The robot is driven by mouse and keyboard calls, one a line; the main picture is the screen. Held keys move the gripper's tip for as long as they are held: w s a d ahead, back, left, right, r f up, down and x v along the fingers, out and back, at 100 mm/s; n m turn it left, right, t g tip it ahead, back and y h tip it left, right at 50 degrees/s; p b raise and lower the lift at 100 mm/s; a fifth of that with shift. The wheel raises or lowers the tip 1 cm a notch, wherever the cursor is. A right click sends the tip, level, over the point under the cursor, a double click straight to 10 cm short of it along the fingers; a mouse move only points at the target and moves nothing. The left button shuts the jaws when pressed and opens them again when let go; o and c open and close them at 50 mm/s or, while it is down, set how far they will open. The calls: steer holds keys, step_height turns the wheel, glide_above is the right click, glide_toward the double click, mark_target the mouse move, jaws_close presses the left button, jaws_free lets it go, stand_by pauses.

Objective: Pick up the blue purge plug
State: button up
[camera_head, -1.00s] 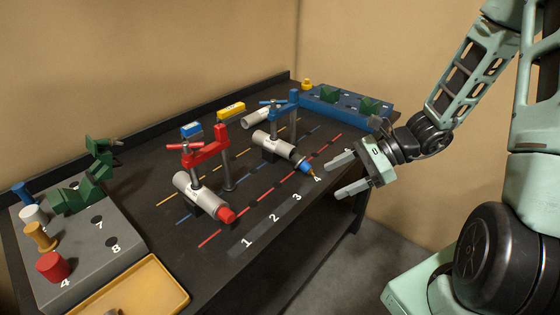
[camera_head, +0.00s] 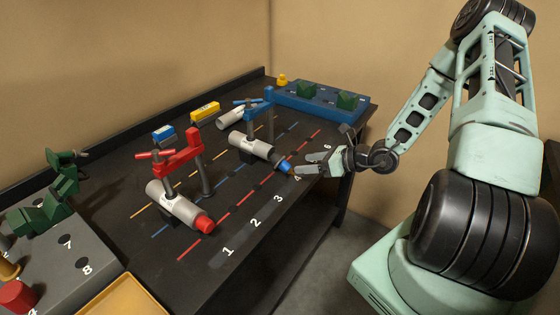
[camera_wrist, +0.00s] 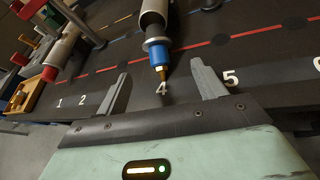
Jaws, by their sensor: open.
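The blue purge plug (camera_head: 284,166) sits in the near end of a grey pipe (camera_head: 250,145) held under a blue clamp (camera_head: 268,110). In the wrist view the plug (camera_wrist: 158,54) has a brass tip pointing toward me, near the number 4. My gripper (camera_head: 304,163) is open, its fingers pointing at the plug from the right. In the wrist view the two fingers of my gripper (camera_wrist: 160,88) lie to either side of the plug's tip, apart from it. The gripper holds nothing.
A red clamp (camera_head: 183,158) holds another pipe with a red plug (camera_head: 204,223) to the left. A blue block (camera_head: 320,100) with green pieces stands at the back right. A grey block (camera_head: 60,255) and yellow tray (camera_head: 125,297) lie front left. The table's front strip is clear.

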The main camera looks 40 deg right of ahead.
mark_target(287, 163)
steer(key=x, duration=0.2)
steer(key=shift+w+a, duration=0.15)
steer(key=shift+w, duration=0.05)
steer(key=x, duration=0.1)
steer(key=p+x, duration=0.1)
steer(key=x, duration=0.1)
steer(key=p+x, duration=0.1)
steer(key=shift+w+a+r, duration=0.15)
steer(key=shift+a+r, duration=0.1)
steer(key=shift+w+a+f, duration=0.2)
steer(key=shift+w+f, duration=0.05)
steer(key=shift+w, duration=0.1)
steer(key=c, duration=1.2)
